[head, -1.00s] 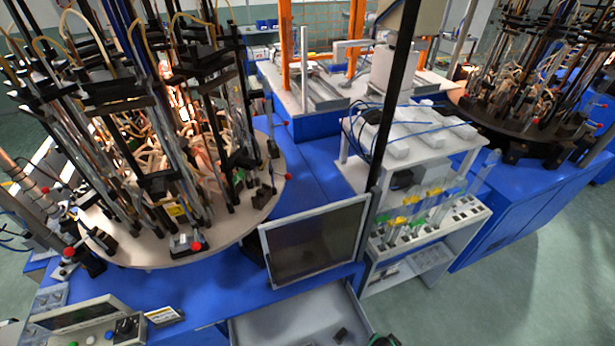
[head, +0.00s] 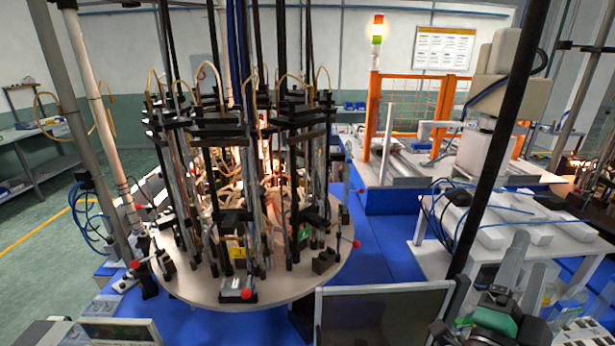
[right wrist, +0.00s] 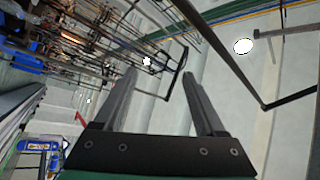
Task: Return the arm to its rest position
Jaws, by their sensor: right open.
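My left gripper is in neither view. The rest position itself is not marked in any view.
A round carousel (head: 212,291) with black clamps, hoses and glowing flames stands left of the gripper. A dark monitor (head: 385,318) is closer. A black post (head: 500,140) rises beside the gripper. A white shelf (head: 425,246) stands behind.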

